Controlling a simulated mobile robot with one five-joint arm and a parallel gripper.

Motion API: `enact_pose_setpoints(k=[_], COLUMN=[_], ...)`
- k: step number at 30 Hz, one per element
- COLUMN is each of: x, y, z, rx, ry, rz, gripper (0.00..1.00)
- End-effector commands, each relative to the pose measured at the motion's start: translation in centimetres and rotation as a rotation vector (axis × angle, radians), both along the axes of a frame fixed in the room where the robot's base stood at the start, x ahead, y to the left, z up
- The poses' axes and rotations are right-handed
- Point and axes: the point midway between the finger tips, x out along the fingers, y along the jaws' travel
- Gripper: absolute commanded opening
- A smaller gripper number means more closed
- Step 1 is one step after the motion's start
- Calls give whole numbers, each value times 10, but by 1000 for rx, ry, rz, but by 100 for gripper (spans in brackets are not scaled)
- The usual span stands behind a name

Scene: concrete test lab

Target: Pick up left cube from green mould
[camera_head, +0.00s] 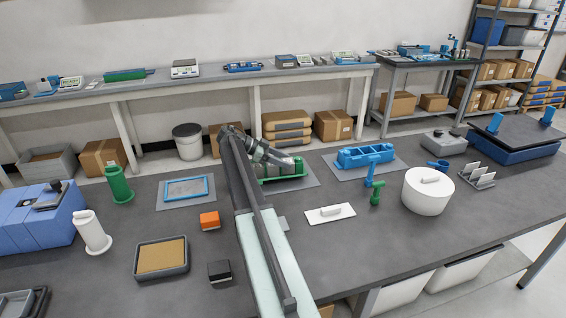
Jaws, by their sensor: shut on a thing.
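The green mould (284,180) lies on a grey mat at the middle of the table, partly hidden behind my arm and gripper. My gripper (292,162) is low over the mould and shut on a cube. The cube itself is too small and too covered to make out, and I cannot tell whether it is clear of the mould. Other cubes in the mould cannot be made out.
A blue mould (366,156) stands to the right on its own mat. Close by are a white plate (318,218), a white round container (428,195), an orange block (209,220), a black block (219,271) and a tan-filled tray (161,274). The front right tabletop is clear.

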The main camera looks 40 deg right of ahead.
Motion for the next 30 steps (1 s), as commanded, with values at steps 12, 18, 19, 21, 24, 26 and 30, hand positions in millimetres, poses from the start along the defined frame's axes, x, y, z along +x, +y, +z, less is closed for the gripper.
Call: enact_pose_setpoints(k=[12,18,19,21,24,26,30], x=[-58,-96,-101,-113,-127,-133,-140], y=[32,54,57,64,73,76,80], z=[31,35,36,37,38,39,39], rx=[-5,-4,-4,-4,-3,-3,-3], ry=[4,4,4,4,4,4,4], rz=[-4,-3,-3,-3,-4,-4,-4], gripper=[0,0,0,0,0,0,0])
